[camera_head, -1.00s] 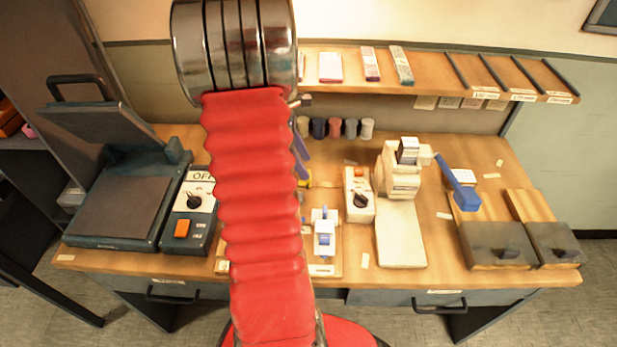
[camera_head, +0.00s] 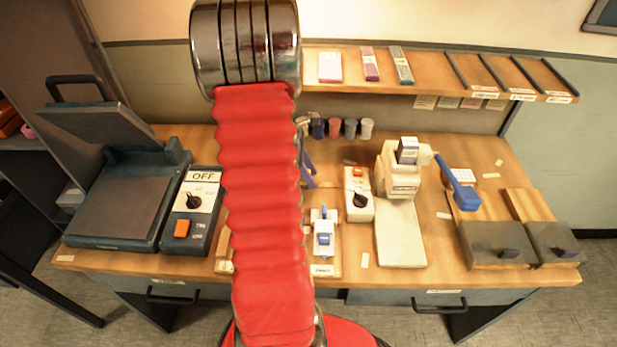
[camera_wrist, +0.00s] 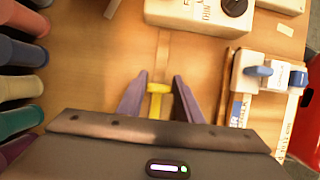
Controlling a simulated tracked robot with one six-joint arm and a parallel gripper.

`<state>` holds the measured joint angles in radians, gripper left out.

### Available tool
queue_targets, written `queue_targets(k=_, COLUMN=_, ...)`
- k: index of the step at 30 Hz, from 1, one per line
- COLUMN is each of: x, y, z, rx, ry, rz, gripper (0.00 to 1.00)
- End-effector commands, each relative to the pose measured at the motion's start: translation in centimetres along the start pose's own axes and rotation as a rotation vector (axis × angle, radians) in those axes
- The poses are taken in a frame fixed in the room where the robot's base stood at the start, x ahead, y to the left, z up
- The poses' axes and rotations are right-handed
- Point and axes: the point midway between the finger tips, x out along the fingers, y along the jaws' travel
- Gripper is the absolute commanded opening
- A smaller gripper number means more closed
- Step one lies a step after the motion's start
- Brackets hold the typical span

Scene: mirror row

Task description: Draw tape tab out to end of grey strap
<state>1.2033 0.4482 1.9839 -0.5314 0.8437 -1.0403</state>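A yellow T-shaped tab (camera_wrist: 158,89) lies between the two purple fingers of my gripper (camera_wrist: 160,76) in the wrist view. The fingers are apart, one on each side of the tab, with what looks like a thin gap to each. The lower end of the tab runs towards my gripper's body. A narrow pale strip (camera_wrist: 162,48), perhaps the grey strap, runs up the wood from the tab. In the head view my red arm hides the tab, and one purple finger (camera_head: 309,166) shows beside the arm.
A white box with a black knob (camera_wrist: 200,14) stands beyond the fingers, and a blue-and-white device (camera_wrist: 266,75) stands to the right. Several coloured cylinders (camera_wrist: 20,85) line the left side in the wrist view. Wood around the tab is bare.

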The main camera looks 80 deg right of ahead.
Motion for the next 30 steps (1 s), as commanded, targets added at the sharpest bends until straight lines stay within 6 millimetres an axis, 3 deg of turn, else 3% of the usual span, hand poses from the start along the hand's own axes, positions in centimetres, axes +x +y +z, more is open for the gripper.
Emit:
queue_targets(k=13, x=-0.02, y=-0.05, z=-0.04, rx=-0.001, ry=0.000, rz=-0.001, gripper=0.00)
queue_targets(k=30, x=-0.29, y=-0.12, z=-0.72, rx=-0.001, ry=-0.001, rz=-0.003, gripper=0.00)
